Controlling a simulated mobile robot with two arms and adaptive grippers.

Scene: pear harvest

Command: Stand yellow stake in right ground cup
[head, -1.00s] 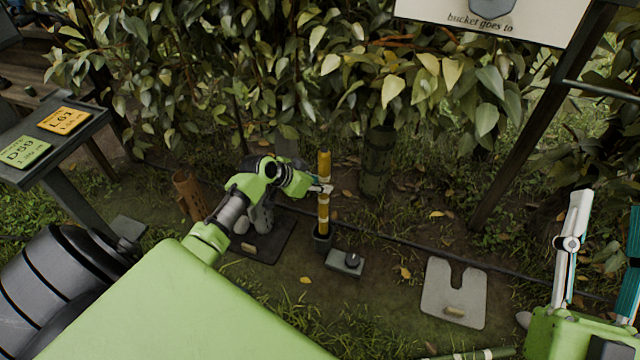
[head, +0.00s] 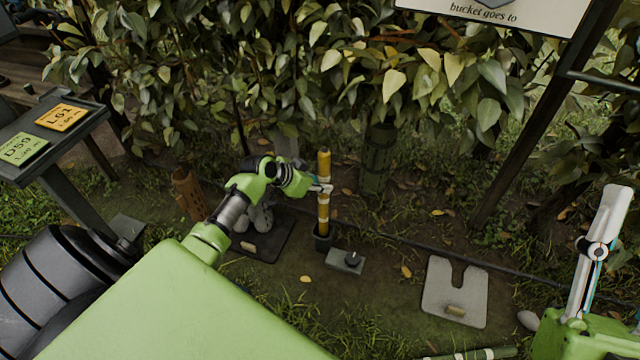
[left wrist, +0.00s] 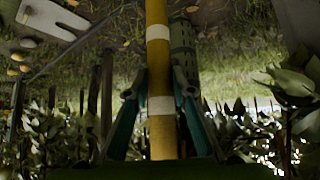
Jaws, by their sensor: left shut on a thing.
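The yellow stake (head: 324,168), banded with white, stands upright near the middle of the head view. Its lower end reaches into the mouth of a dark ground cup (head: 323,243); how deep it sits is hidden. My left gripper (head: 325,188) is shut on the stake around its middle. In the left wrist view the stake (left wrist: 157,60) runs between the fingers of the left gripper (left wrist: 160,95). My right gripper (head: 598,250) is at the right edge, away from the stake, partly cut off; its opening is unclear.
A green mesh tube (head: 376,165) stands behind. A pale notched plate (head: 455,290) lies right. Leafy foliage hangs behind.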

